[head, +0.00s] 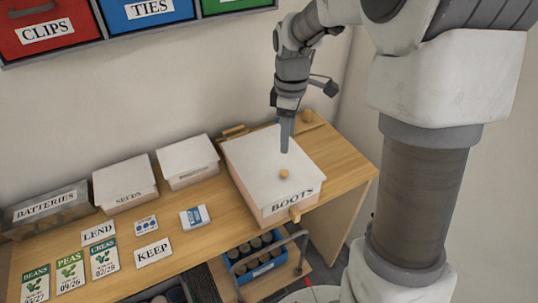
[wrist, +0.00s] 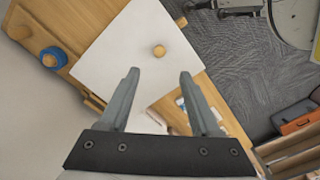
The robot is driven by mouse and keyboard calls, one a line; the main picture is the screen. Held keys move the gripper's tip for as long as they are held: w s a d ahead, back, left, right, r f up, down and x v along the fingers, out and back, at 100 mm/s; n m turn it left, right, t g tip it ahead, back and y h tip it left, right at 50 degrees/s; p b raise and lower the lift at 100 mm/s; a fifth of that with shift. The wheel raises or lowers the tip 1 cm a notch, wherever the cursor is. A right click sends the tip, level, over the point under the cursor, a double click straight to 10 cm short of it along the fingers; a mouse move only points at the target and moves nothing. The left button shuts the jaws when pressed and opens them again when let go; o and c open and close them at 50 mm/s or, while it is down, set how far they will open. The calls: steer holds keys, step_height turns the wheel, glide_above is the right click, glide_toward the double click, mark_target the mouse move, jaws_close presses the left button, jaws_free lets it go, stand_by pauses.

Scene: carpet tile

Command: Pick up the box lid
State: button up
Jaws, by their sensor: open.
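The box labelled BOOTS stands on the right part of the wooden table. Its white box lid (head: 262,158) lies on top and carries a small round wooden knob (head: 284,173). In the wrist view the lid (wrist: 125,60) fills the upper middle, with its knob (wrist: 159,50) beyond the fingertips. My gripper (head: 286,148) is above the lid, behind the knob in the head view. In the wrist view my gripper (wrist: 158,75) shows two spread fingers with nothing between them. Whether the fingertips touch the lid cannot be told.
Boxes marked SEEDS (head: 125,183) and BATTERIES (head: 47,208) and another white-lidded box (head: 187,160) stand left. Cards, including KEEP (head: 153,252), lie in front. A wooden knob (head: 307,116) is at the table's back right. A blue crate (head: 255,256) sits below the table's front edge.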

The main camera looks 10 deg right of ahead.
glide_above(283, 171)
steer(key=f, duration=0.7)
steer(key=shift+s+d, duration=0.2)
steer(key=shift+d, duration=0.1)
steer(key=shift+w+a+f+p, duration=0.15)
steer(key=shift+f+p, duration=0.7)
steer(key=shift+f, duration=1.8)
steer(key=shift+a, duration=0.1)
jaws_close()
